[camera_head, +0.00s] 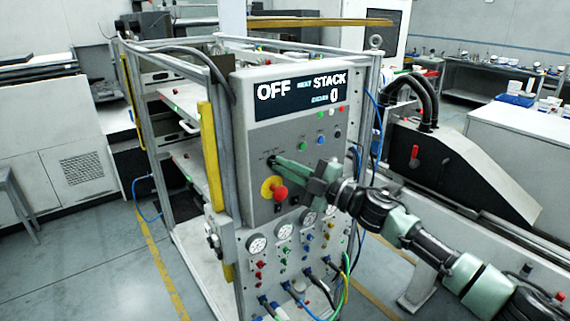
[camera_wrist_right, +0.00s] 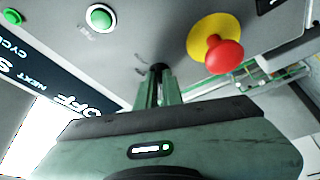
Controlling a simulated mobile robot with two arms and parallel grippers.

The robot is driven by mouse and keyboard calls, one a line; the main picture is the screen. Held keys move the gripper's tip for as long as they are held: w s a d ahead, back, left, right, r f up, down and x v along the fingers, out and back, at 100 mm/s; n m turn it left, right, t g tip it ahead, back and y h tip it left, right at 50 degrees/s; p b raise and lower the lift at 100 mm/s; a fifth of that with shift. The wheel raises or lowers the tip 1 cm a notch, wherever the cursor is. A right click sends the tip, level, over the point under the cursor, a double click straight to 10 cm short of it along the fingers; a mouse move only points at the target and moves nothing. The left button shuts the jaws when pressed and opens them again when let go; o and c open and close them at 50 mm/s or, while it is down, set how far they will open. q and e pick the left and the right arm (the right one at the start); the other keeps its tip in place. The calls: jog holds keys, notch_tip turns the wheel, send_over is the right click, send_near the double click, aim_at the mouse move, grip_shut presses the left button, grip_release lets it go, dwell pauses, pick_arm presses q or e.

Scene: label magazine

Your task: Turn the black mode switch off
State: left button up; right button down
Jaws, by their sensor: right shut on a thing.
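The black mode switch (camera_wrist_right: 159,68) is a small dark knob on the grey control panel (camera_head: 252,150). My right gripper (camera_head: 276,162) reaches in from the right, its green fingers shut on the switch. In the right wrist view, the fingers (camera_wrist_right: 159,84) close around the knob and hide much of it, so its pointer angle cannot be told. The display (camera_head: 300,97) above reads "OFF", "NEXT STACK" and a count of 0. My left gripper is not in view.
A red emergency button on a yellow base (camera_head: 274,188) sits just below the switch. Small coloured buttons (camera_head: 320,140) lie up and right of it. Gauges (camera_head: 284,230) and cables fill the lower panel. A yellow post (camera_head: 210,155) stands left of the panel.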

jog(key=shift+r+n, duration=0.1)
jog(key=shift+n, duration=0.2)
jog(key=c, duration=1.6)
grip_release()
jog(key=shift+o, duration=0.2)
jog(key=b+v, duration=0.2)
jog(key=v, duration=0.5)
jog(key=shift+s+d, duration=0.15)
jog(key=shift+d, duration=0.15)
